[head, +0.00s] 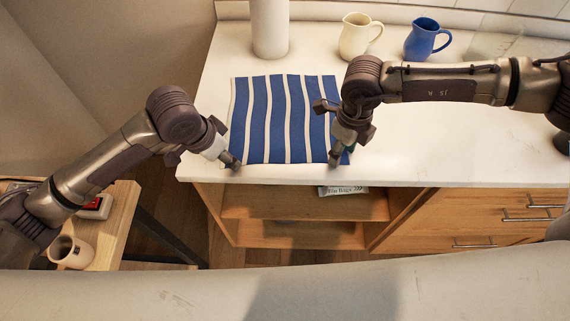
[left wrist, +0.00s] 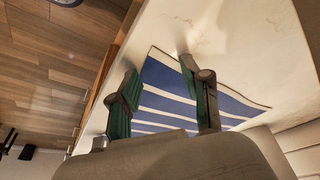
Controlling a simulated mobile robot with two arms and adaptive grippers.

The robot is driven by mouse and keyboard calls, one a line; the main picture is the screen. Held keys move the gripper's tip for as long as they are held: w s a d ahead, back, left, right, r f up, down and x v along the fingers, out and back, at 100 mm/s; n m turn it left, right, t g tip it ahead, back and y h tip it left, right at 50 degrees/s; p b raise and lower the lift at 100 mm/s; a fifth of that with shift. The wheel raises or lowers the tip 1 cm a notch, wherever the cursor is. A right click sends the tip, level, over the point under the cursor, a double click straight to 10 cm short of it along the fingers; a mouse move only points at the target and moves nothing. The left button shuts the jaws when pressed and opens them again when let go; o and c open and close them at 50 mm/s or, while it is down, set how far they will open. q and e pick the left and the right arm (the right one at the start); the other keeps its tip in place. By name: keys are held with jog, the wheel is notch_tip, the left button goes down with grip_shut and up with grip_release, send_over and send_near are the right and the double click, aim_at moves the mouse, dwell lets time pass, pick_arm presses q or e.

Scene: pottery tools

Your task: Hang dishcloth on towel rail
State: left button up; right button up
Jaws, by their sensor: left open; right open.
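The dishcloth (head: 285,118), blue with white stripes, lies flat on the pale countertop (head: 480,150). My left gripper (head: 231,163) is at the cloth's front left corner. In the left wrist view its two green-padded fingers (left wrist: 160,75) are apart, with the cloth (left wrist: 165,92) showing between and behind them. My right gripper (head: 339,158) is at the front right corner, pointing down; it is open, and the arm hides part of the cloth's right edge. I cannot tell whether either gripper touches the cloth. No towel rail can be made out in either view.
A white cylinder (head: 269,28), a cream jug (head: 357,36) and a blue jug (head: 425,38) stand behind the cloth. Below are an open shelf with a bin bags box (head: 343,190) and drawers (head: 470,215). A mug (head: 72,252) stands on a wooden side table at left.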

pick_arm(q)
jog(key=shift+f+b, duration=0.35)
pick_arm(e)
jog(key=shift+f, duration=0.35)
pick_arm(q)
jog(key=shift+r, duration=0.15)
jog(key=shift+c, duration=1.2)
pick_arm(e)
jog(key=shift+r, duration=0.15)
jog(key=shift+c, duration=1.2)
pick_arm(q)
grip_shut()
pick_arm(e)
grip_shut()
